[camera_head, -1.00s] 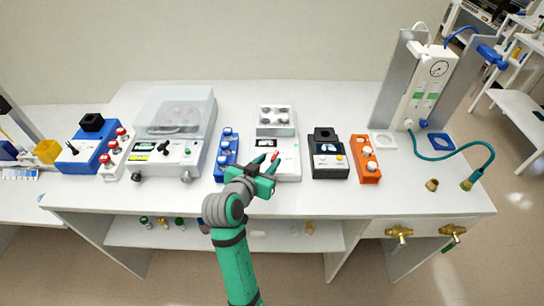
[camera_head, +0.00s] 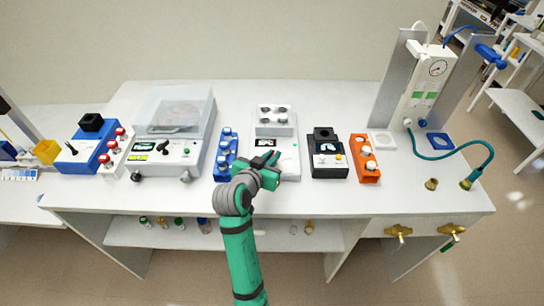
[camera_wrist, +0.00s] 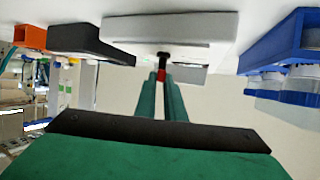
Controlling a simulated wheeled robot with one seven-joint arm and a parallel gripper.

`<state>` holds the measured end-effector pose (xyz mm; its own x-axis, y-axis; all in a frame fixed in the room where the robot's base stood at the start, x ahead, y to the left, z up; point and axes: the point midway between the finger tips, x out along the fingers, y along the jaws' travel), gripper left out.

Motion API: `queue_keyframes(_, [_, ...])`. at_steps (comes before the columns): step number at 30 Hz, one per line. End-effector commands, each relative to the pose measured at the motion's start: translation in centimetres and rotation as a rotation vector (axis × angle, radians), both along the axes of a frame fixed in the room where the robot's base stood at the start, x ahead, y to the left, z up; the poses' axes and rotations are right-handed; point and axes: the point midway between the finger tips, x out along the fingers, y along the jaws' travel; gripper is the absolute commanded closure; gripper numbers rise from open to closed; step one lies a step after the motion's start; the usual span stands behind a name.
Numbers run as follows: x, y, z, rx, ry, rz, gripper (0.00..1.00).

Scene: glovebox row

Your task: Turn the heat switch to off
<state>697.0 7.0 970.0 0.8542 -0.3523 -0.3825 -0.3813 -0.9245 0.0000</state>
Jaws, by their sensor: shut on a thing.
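The white heater unit (camera_head: 287,158) with a raised block of wells stands in the middle of the bench. In the wrist view the unit (camera_wrist: 190,28) appears upside down along the top. A small switch lever with a black stem (camera_wrist: 162,58) and a red part (camera_wrist: 161,75) sticks out of it. My gripper (camera_head: 272,157) is over the front of the unit, and its green fingers (camera_wrist: 161,88) are shut on the red part of the lever. In the head view the lever is hidden by my gripper. I cannot read any switch marking.
A blue rack (camera_head: 226,160) stands close on the left. A black device (camera_head: 328,160) and an orange rack (camera_head: 367,168) stand on the right. A centrifuge-like box (camera_head: 170,130) with a clear lid is further left. The bench front edge is clear.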

Motion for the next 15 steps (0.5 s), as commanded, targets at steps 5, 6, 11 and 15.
queue_keyframes(5, [-0.06,-0.12,-0.03,0.001,0.001,0.025,1.0])
queue_keyframes(6, [-0.08,-0.16,-0.02,0.001,0.0,0.036,1.0])
queue_keyframes(11, [-0.11,-0.4,0.0,0.001,0.0,0.111,1.0])
queue_keyframes(15, [-0.15,-0.6,0.0,0.002,-0.001,0.208,1.0])
